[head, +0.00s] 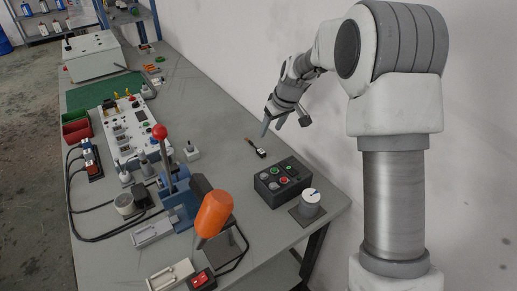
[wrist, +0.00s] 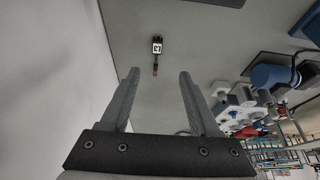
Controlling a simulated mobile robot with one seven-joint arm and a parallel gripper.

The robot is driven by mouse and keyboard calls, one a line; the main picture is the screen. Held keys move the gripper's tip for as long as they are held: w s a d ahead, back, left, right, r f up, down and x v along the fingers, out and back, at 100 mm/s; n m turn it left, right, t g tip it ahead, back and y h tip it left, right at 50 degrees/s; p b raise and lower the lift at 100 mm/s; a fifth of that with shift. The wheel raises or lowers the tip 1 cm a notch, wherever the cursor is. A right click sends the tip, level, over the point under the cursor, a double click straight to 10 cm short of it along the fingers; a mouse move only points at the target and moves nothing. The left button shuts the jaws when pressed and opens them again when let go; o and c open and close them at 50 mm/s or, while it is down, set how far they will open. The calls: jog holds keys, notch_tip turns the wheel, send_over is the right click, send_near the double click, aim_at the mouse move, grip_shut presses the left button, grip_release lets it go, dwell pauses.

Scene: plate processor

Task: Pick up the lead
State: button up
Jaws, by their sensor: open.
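The lead is a small dark piece with a white, marked label and a short thin end with a copper-coloured tip. It lies flat on the grey bench, near the wall side, in the head view (head: 257,149). In the wrist view the lead (wrist: 157,47) is beyond my fingertips, roughly centred between them, with its thin end toward me. My gripper (wrist: 157,74) is open and empty, its two fingers spread apart. In the head view my gripper (head: 267,127) hangs above the bench at the wall side, apart from the lead.
A black button box (head: 283,184) and a grey knob unit (head: 309,204) stand nearer the front. A press with a red-knobbed lever (head: 160,132) and an orange-headed device (head: 213,214) stand to the left. The wall (head: 225,60) runs close along the bench. Bare bench surrounds the lead.

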send_over(260, 150)
jog(key=s+d, duration=0.1)
jog(key=s, duration=0.2)
jog(key=f, duration=0.8)
jog(key=shift+d+f, duration=0.2)
jog(key=shift+f, duration=0.15)
jog(key=shift+w+x, duration=0.2)
jog(key=shift+x, duration=1.05)
jog(key=shift+w+x, duration=0.25)
jog(key=shift+x, duration=1.05)
jog(key=shift+r, duration=0.15)
grip_shut()
